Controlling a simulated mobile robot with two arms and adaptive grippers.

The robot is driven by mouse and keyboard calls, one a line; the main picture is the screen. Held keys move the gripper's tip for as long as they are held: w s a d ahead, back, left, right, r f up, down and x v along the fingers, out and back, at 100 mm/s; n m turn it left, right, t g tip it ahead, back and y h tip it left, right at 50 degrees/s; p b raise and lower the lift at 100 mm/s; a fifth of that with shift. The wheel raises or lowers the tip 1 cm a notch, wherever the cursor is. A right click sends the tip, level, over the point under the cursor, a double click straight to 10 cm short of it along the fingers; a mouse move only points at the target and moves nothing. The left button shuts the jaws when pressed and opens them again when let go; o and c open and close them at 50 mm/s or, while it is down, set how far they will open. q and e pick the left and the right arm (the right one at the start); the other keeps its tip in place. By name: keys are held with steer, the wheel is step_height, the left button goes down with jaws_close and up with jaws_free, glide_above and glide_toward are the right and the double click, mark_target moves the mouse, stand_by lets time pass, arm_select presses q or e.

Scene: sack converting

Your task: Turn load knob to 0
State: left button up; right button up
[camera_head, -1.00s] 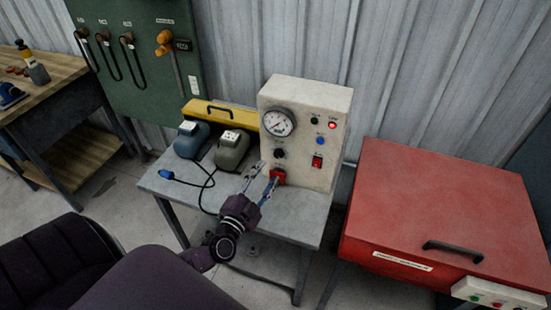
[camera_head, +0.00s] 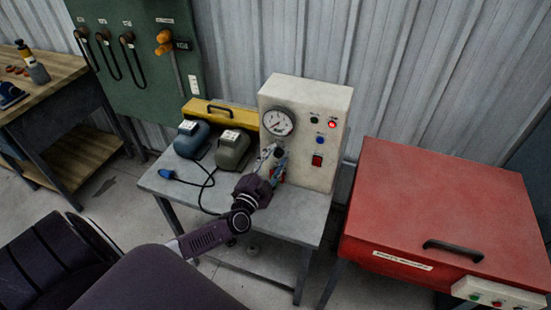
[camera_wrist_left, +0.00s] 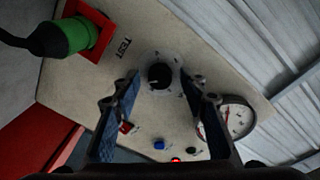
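The load knob is a small black knob (camera_head: 280,153) below the gauge on the front of a cream panel box (camera_head: 303,100). In the left wrist view the knob (camera_wrist_left: 160,75) sits on a pale dial plate with marks around it. My left gripper (camera_head: 272,158) is in front of the panel at the knob. In the left wrist view its two fingers are apart (camera_wrist_left: 160,84), one on each side of the knob, with gaps. I cannot tell whether the tips reach past the knob's face. The knob's exact pointer setting is unclear. My right gripper is not in view.
The round gauge (camera_head: 278,121) is beside the knob, with a blue button (camera_head: 319,140), red switch (camera_head: 317,161) and lit red lamp (camera_head: 332,125) to the right. A red socket plate (camera_wrist_left: 92,32) with a green connector (camera_wrist_left: 68,38) is close by. Pedals (camera_head: 233,151) stand on the table left.

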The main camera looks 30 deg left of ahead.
arm_select(q)
jaws_close()
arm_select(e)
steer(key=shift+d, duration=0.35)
